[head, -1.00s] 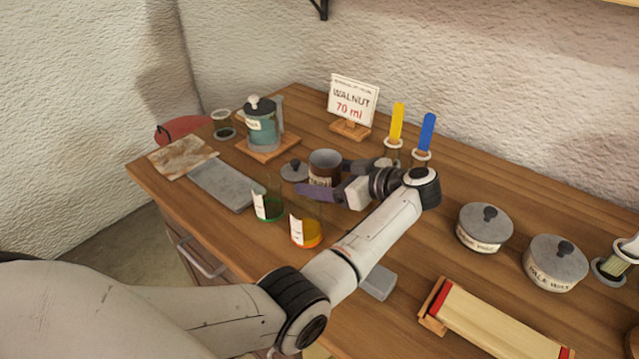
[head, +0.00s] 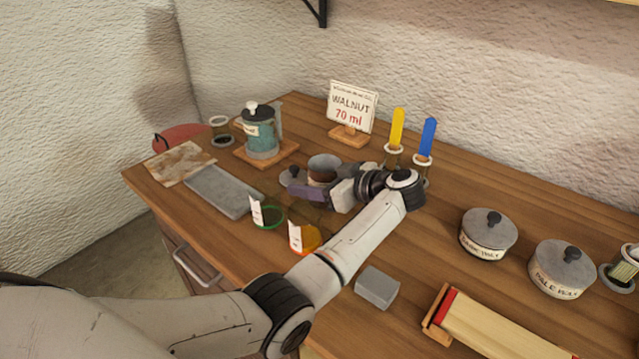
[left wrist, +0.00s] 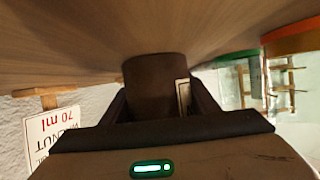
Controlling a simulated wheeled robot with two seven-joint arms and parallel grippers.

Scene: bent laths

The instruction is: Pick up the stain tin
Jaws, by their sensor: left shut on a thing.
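My right gripper is not in view.
A grey knobbed lid (head: 291,177) lies just left of the tin. A green-based cup (head: 269,215) and an orange one (head: 304,238) stand in front. A teal pot (head: 262,134) and the WALNUT 70 ml sign (head: 352,105) stand behind. Two lidded pots (head: 488,235) are at right.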

